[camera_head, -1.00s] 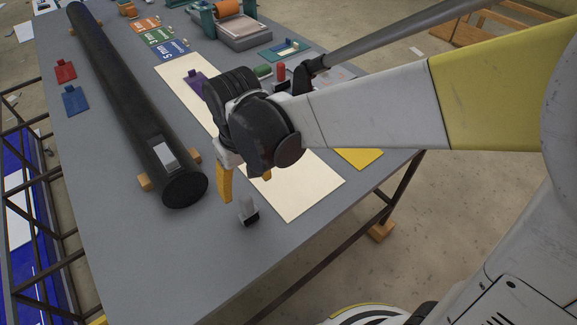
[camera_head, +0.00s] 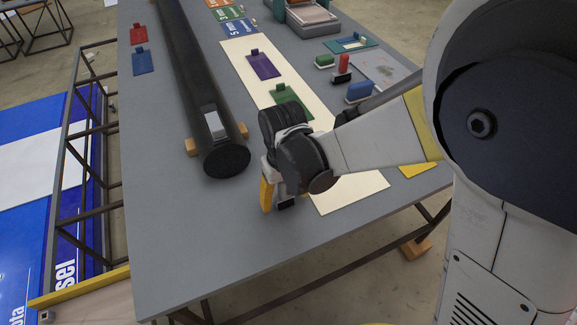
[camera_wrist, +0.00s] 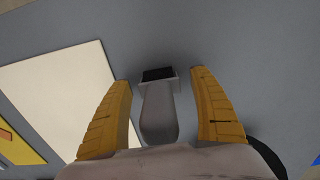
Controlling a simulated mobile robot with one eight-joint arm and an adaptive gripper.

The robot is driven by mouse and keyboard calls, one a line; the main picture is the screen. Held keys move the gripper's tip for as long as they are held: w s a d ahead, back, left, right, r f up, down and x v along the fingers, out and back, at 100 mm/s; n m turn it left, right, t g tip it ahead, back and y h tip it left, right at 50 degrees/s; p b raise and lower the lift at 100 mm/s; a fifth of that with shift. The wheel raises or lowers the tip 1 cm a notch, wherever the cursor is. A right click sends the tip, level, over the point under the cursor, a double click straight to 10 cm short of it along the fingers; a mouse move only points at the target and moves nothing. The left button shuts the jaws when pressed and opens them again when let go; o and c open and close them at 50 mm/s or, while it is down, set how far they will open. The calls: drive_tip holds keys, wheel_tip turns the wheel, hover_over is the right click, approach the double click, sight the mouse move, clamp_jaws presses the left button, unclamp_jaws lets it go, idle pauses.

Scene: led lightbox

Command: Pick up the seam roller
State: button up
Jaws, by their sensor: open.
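A small tool with a pale grey handle and a black end, which looks like the seam roller, is near the table's front edge. In the wrist view the seam roller (camera_wrist: 158,105) lies between the two yellow fingers of my gripper (camera_wrist: 161,82), with clear gaps on both sides. In the head view my gripper (camera_head: 281,200) is low over the table, and only the dark end of the seam roller (camera_head: 286,204) shows beside the fingers. My gripper is open; the fingers do not appear to touch the tool.
A long black tube (camera_head: 198,88) rests on wooden blocks to the left. A cream sheet (camera_head: 352,194) lies to the right, with purple (camera_head: 262,66) and green (camera_head: 288,104) tools on it. The table (camera_head: 190,240) is bare toward its front left corner.

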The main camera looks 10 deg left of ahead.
drive_tip(key=shift+f, duration=0.5)
drive_tip(key=shift+r, duration=0.1)
drive_tip(key=c, duration=1.3)
drive_tip(key=shift+o, duration=0.2)
